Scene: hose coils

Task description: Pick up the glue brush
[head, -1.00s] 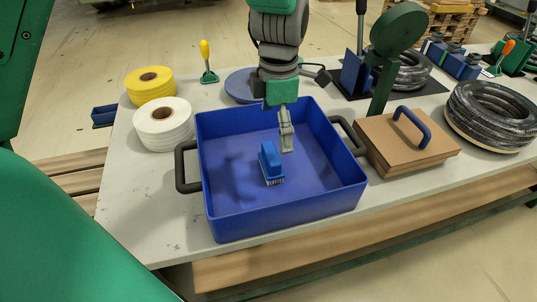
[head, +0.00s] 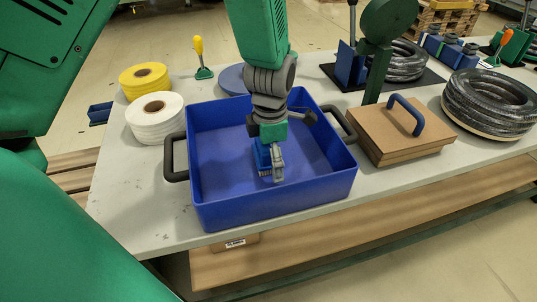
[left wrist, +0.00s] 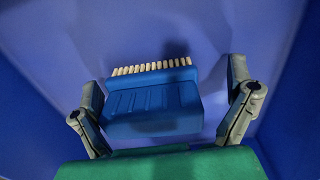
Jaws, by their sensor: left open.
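The glue brush (left wrist: 152,105) is a blue block with a row of pale bristles. It lies in the blue tray (head: 215,212); in the head view the brush (head: 262,156) is partly hidden by my gripper. My left gripper (head: 272,178) is down inside the tray at the brush. In the left wrist view its two fingers (left wrist: 165,112) are spread, one on each side of the brush, with a gap visible at the right finger. The left finger is close to the brush's end; I cannot tell if it touches. My right gripper is not in view.
The tray's walls and black handles (head: 174,158) surround my gripper. White (head: 158,118) and yellow (head: 147,80) tape rolls stand to the left. A brown board with a blue handle (head: 400,135) and a black hose coil (head: 490,108) lie to the right.

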